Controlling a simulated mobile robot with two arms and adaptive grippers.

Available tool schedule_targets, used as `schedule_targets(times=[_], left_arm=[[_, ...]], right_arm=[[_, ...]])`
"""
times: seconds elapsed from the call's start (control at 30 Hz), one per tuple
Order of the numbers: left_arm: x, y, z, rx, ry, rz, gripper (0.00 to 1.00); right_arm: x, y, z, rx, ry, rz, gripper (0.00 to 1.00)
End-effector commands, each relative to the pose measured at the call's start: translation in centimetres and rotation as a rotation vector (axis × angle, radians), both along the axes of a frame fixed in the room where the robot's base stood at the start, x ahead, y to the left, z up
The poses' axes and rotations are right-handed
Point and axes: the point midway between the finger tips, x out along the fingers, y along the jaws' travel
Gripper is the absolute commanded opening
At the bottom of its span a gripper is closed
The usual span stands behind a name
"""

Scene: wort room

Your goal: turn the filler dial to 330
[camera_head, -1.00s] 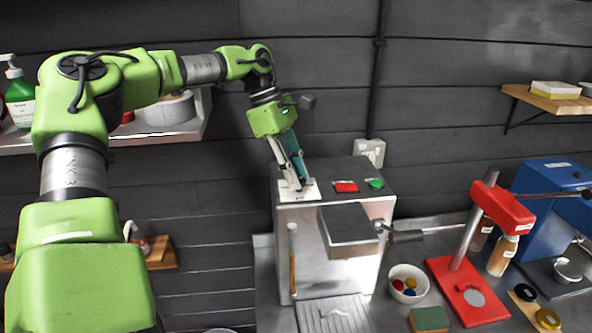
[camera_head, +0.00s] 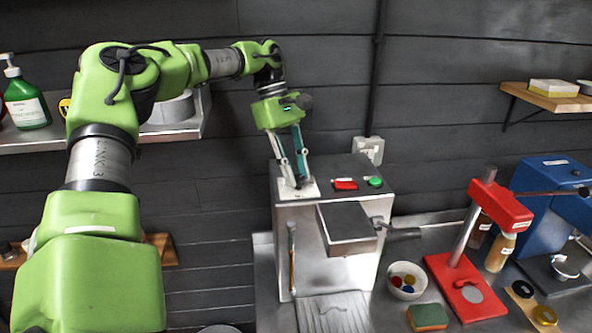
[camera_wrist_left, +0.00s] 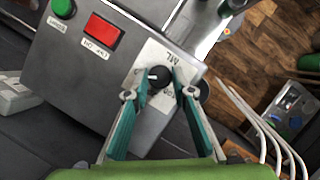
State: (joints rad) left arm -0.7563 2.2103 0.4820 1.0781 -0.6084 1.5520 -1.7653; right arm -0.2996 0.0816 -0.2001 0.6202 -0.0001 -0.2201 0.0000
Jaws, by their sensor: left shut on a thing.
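The filler (camera_head: 325,245) is a steel box with a dark top on the counter. Its dial is a small black knob (camera_wrist_left: 158,77) with a white pointer mark, on a white label plate (camera_wrist_left: 150,58) lettered "ML"; the other lettering is partly hidden. In the head view the plate (camera_head: 312,189) shows, but the knob is hidden by my fingers. My left gripper (camera_head: 299,183) points down at the plate from above. In the left wrist view its teal fingertips (camera_wrist_left: 157,88) are shut on the knob, one on each side. My right gripper is not in view.
A red button (camera_head: 345,184) and a green button (camera_head: 375,182) sit on the filler's top, right of the dial. A bowl of caps (camera_head: 407,281), a sponge (camera_head: 428,317), a red capper (camera_head: 470,290) and a blue machine (camera_head: 548,195) stand to the right.

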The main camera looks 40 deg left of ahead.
Motion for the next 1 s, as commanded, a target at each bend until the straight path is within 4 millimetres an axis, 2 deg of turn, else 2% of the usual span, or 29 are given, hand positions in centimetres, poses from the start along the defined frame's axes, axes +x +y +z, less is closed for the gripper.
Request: schedule_targets(times=[0.13, 0.17, 0.2, 0.23, 0.53, 0.67, 0.77, 1.0], left_arm=[[0.1, 0.0, 0.2, 0.002, -0.006, 0.001, 0.02], [0.1, 0.1, 0.2, 0.001, -0.006, 0.001, 0.26], [0.1, 0.1, 0.2, 0.001, -0.006, 0.001, 0.36], [0.1, 0.0, 0.2, 0.001, -0.006, 0.001, 0.40], [0.1, 0.0, 0.1, 0.001, -0.002, 0.001, 0.40], [0.1, 0.3, 0.6, 0.001, -0.003, 0.002, 0.40], [0.2, 0.8, 1.9, 0.003, -0.004, 0.004, 0.40], [0.3, 2.7, 6.4, 0.004, -0.005, 0.005, 0.40]], right_arm=[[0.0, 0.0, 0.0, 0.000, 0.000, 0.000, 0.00], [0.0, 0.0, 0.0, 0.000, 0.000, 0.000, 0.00], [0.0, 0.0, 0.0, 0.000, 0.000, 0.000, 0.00], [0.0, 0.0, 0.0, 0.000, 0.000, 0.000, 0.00], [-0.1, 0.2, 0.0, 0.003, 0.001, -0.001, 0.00], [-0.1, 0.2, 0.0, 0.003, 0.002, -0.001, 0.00], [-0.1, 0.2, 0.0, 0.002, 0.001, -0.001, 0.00], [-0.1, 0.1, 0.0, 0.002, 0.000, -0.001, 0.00]])
